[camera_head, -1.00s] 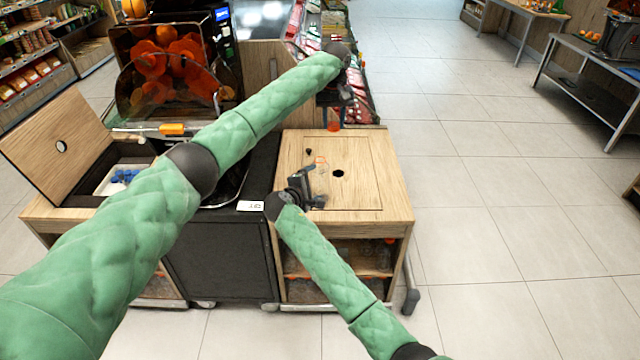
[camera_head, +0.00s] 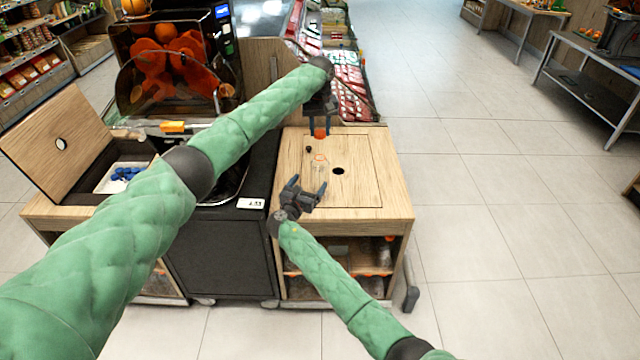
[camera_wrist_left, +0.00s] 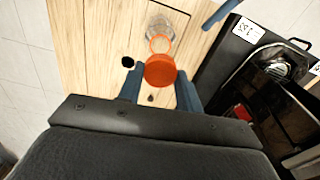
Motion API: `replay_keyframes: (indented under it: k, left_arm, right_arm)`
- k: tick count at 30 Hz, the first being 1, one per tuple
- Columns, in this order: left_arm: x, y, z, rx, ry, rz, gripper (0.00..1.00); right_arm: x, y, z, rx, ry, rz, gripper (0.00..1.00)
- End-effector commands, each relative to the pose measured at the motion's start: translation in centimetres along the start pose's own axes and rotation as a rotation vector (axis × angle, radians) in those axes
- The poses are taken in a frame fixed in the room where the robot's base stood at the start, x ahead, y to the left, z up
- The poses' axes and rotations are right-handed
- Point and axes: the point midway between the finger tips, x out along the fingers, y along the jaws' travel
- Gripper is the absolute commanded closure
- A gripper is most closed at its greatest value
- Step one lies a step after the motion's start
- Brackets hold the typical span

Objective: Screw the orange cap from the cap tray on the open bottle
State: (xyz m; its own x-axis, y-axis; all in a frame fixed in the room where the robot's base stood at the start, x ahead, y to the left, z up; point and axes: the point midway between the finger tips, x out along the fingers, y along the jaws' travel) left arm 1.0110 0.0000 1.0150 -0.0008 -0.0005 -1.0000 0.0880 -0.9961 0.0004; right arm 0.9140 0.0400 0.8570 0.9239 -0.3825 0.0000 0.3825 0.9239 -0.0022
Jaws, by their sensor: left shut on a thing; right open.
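My left gripper (camera_head: 320,127) is shut on an orange cap (camera_head: 320,134). The cap also shows between the fingers in the left wrist view (camera_wrist_left: 160,71). The clear open bottle (camera_head: 320,169) stands upright on the wooden counter, with an orange ring at its neck. The bottle also shows just beyond the cap in the left wrist view (camera_wrist_left: 160,26). The held cap is above the counter and apart from the bottle. My right gripper (camera_head: 307,187) is open and empty, just in front of the bottle. A white tray (camera_head: 104,184) with blue caps sits in the open compartment at left.
The wooden counter (camera_head: 365,195) has a dark round hole (camera_head: 338,170) right of the bottle and a small black knob (camera_head: 309,149). The juicer (camera_head: 165,75) stands behind left. A raised wooden lid (camera_head: 50,140) stands at the left. Floor at right is clear.

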Motion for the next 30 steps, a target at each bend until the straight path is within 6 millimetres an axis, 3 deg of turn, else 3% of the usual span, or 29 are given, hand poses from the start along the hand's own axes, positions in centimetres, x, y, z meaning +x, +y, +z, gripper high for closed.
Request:
replay_keyframes:
  k: [8, 24, 30]
  left_arm:
    - [0.0, 0.0, 0.0, 0.000, 0.000, 0.000, 0.86]
    - [0.0, 0.0, 0.0, 0.000, 0.000, 0.000, 0.86]
    - [0.0, 0.0, 0.0, 0.000, 0.000, 0.000, 0.86]
  right_arm:
    - [1.2, 0.0, 0.0, 0.000, 0.000, -0.001, 0.16]
    - [9.4, -0.1, 0.1, 0.001, 0.000, -0.002, 0.16]
    - [11.3, 0.0, 0.0, 0.001, 0.000, -0.001, 0.16]
